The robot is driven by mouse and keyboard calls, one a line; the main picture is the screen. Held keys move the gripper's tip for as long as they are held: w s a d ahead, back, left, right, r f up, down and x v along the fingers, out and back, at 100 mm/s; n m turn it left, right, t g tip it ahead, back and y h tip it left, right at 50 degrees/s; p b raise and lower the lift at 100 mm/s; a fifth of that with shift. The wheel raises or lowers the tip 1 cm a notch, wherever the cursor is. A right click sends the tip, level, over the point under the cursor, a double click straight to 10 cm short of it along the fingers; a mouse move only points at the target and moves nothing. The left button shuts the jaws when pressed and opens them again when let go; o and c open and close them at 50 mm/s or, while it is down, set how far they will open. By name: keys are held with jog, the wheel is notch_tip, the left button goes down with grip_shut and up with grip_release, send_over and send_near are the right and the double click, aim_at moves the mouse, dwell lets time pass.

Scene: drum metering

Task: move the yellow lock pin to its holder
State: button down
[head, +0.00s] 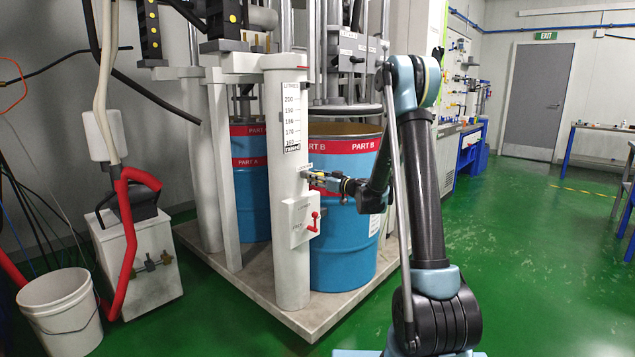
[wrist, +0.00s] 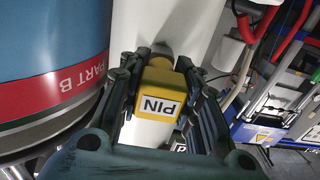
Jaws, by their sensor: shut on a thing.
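The yellow lock pin (wrist: 160,88), a block with a white PIN label, sits between the two fingers of my gripper (wrist: 160,76) in the wrist view. My gripper is shut on it. The pin's far end points at a grey round fitting on the white column (wrist: 136,22); I cannot tell whether the pin is in that fitting or just in front of it. In the head view my gripper (head: 318,179) is at the side of the white column (head: 288,110), below its litres scale. The pin's holder cannot be made out for sure.
A blue PART B drum (head: 340,250) stands close behind my gripper. A white box (head: 299,221) with a red handle (head: 314,222) is on the column just below. A second blue drum (head: 254,200) is to the left. Open green floor (head: 540,260) lies at right.

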jog(key=shift+w+a, duration=0.2)
jog(key=shift+a, duration=0.1)
jog(key=c, duration=1.1)
grip_release()
jog(key=v, duration=1.2)
jog(key=shift+f, duration=0.1)
